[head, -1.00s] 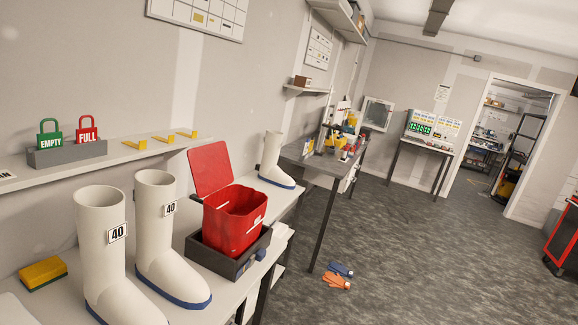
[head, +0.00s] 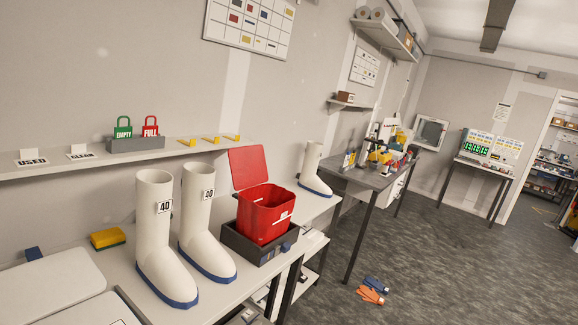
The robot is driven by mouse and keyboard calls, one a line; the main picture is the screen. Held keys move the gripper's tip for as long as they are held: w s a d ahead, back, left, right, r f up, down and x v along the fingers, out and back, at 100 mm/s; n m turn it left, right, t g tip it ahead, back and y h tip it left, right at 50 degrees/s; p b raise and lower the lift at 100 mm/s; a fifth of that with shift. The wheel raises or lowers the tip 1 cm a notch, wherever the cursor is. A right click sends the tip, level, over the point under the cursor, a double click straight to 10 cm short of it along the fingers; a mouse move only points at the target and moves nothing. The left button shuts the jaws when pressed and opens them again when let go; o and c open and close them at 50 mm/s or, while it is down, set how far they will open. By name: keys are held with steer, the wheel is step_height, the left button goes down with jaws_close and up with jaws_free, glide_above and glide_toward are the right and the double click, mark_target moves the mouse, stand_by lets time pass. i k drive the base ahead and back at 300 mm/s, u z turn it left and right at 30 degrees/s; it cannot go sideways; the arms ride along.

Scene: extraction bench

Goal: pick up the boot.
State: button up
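Two tall white boots with blue soles and "40" labels stand upright side by side on the bench: the left one (head: 156,232) and the right one (head: 200,225). A third white boot (head: 313,168) with a blue sole stands farther back, beyond the red bin. Its label, if any, cannot be read. My gripper is not in view, so its distance from the boots cannot be told.
An open red bin (head: 265,214) sits in a dark tray (head: 238,243) right of the boot pair. A yellow sponge (head: 108,238) and white lids (head: 52,283) lie to the left. Padlocks stand on the wall shelf (head: 50,169). Gloves (head: 371,292) lie on the open floor.

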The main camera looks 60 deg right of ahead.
mark_target(309, 181)
steer(key=u, duration=0.4)
steer(key=i, duration=1.55)
steer(key=z, duration=2.75)
steer(key=i, duration=0.55)
